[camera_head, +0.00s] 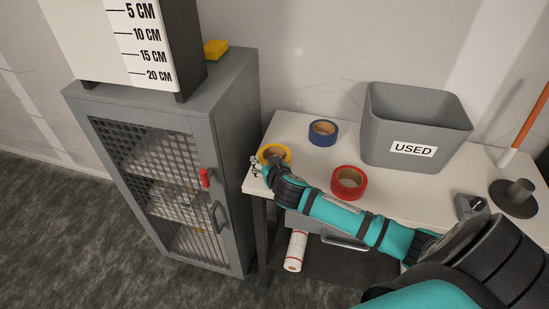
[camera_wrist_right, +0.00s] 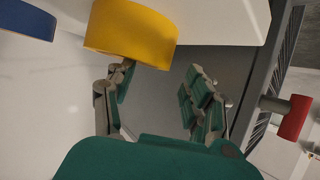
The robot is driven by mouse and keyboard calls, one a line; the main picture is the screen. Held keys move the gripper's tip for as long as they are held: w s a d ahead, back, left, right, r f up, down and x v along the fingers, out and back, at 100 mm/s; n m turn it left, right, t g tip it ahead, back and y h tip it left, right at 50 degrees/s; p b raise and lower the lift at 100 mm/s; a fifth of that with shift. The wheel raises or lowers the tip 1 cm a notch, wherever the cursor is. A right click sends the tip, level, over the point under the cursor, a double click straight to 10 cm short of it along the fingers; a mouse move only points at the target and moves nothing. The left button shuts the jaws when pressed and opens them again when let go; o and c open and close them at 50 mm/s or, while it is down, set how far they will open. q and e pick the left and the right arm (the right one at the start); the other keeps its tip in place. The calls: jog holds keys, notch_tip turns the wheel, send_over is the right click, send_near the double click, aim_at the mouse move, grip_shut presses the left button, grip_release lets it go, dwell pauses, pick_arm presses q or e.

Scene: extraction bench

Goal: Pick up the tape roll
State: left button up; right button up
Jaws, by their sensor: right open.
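Three tape rolls lie on the white table: a yellow one (camera_head: 284,150) at the left end, a blue one (camera_head: 323,139) behind it, and a red one (camera_head: 349,190) nearer the front. My right gripper (camera_head: 256,168) is at the table's left edge, close beside the yellow roll. In the wrist view, the right gripper (camera_wrist_right: 160,75) is open with nothing between its fingers. The yellow roll (camera_wrist_right: 130,35) is just beyond the left finger there; whether they touch is unclear. The blue roll (camera_wrist_right: 25,20) shows at the upper left. My left gripper is not in view.
A grey bin (camera_head: 385,143) marked USED stands at the table's back. A grey mesh-door cabinet (camera_head: 235,130) with a red latch (camera_head: 204,178) stands close left of the table. A small dark device (camera_head: 470,206) and a round black stand (camera_head: 513,200) are at the right.

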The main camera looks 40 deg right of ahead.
jog(key=shift+p+x, duration=0.6)
jog(key=shift+x, duration=1.75)
jog(key=shift+c, duration=0.4)
grip_shut()
